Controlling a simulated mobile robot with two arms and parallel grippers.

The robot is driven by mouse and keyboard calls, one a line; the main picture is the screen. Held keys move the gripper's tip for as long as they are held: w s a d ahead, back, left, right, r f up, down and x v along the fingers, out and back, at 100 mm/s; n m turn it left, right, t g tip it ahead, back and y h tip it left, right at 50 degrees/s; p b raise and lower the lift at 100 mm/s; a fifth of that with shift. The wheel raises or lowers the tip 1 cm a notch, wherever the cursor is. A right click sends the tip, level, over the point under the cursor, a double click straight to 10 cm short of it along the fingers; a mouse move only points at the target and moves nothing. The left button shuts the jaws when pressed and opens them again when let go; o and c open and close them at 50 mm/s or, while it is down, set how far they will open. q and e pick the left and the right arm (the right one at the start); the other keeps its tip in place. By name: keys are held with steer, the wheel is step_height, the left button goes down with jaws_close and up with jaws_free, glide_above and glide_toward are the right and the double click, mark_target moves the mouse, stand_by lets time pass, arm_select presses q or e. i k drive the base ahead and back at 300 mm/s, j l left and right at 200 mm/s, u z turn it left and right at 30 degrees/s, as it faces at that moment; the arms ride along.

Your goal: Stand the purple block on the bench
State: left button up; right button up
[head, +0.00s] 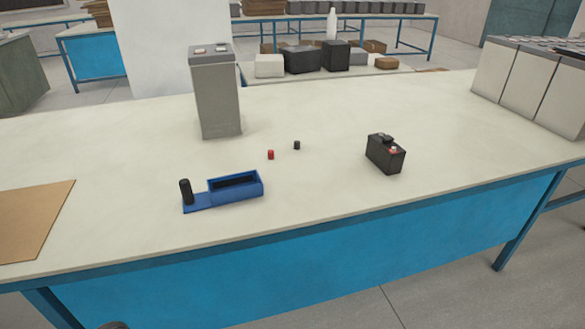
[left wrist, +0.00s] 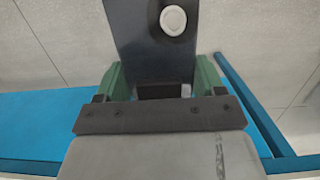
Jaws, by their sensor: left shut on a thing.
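My left gripper (left wrist: 160,78), with green fingers, is shut on a dark block (left wrist: 150,45) in the left wrist view. The block looks blue-black, not clearly purple, and has a white round disc on its face; its upper end runs out of the picture. Blue panelling and grey floor show behind it. The bench (head: 320,185) has a pale top and blue front in the head view. No purple block shows on it. Neither gripper shows in the head view, and my right gripper is in no view.
On the bench stand a tall grey battery (head: 216,100), a blue tray (head: 238,194) with a black cylinder (head: 186,191), a red cap (head: 271,154), a black cap (head: 297,145) and a small black battery (head: 384,155). A brown board (head: 32,218) lies left. The front right is clear.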

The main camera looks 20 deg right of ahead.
mark_target(330, 176)
steer(key=i+l, duration=0.1)
steer(key=l, duration=0.3)
steer(key=i+l, duration=0.1)
steer(key=l, duration=0.3)
steer(key=i+l, duration=0.1)
steer(key=l, duration=0.3)
